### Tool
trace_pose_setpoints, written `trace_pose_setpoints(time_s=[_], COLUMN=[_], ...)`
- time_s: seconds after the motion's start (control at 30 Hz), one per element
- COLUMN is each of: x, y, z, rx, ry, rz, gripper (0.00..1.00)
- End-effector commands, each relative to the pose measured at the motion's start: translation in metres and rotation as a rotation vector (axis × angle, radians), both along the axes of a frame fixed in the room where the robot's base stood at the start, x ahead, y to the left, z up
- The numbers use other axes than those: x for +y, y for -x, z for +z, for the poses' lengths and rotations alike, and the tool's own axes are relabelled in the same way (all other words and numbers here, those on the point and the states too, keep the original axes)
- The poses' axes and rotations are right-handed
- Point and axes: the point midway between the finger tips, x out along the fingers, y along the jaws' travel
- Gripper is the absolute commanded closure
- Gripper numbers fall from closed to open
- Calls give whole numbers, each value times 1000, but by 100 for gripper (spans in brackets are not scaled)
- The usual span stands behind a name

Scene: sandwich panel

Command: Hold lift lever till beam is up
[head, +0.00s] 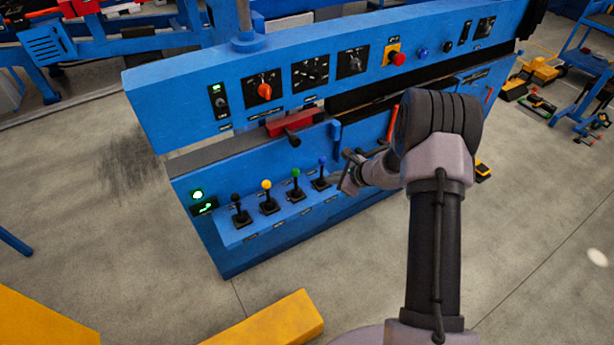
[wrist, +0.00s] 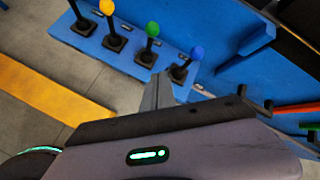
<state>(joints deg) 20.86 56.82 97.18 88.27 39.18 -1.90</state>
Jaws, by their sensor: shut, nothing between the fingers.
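Four levers stand in a row on a blue ledge (head: 285,217) low on the blue machine: a black-knobbed lever (head: 237,208), a yellow-knobbed lever (head: 268,196), a green-knobbed lever (head: 297,185) and a blue-knobbed lever (head: 321,173). Their labels are too small to read. The yellow (wrist: 107,8), green (wrist: 152,30) and blue (wrist: 196,54) knobs also show in the wrist view. My gripper (head: 347,172) is shut and empty, just right of the blue-knobbed lever and apart from it. The beam (head: 310,75) is the long blue upper panel with dials.
Two green lights (head: 200,200) glow at the ledge's left end. A red block with a black handle (head: 292,125) sits in the gap under the beam. A yellow bar (head: 270,322) lies in front on the floor. Red and green handles (wrist: 300,108) are right of my gripper.

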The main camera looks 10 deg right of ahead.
Motion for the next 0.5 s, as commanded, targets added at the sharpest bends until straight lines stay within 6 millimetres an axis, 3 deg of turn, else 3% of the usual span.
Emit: trace_pose_setpoints(time_s=[0.17,0.5], x=[2,27], y=[-2,-43], z=[-5,-56], rx=[1,0], ry=[-1,-1], rz=[2,5], gripper=[100,100])
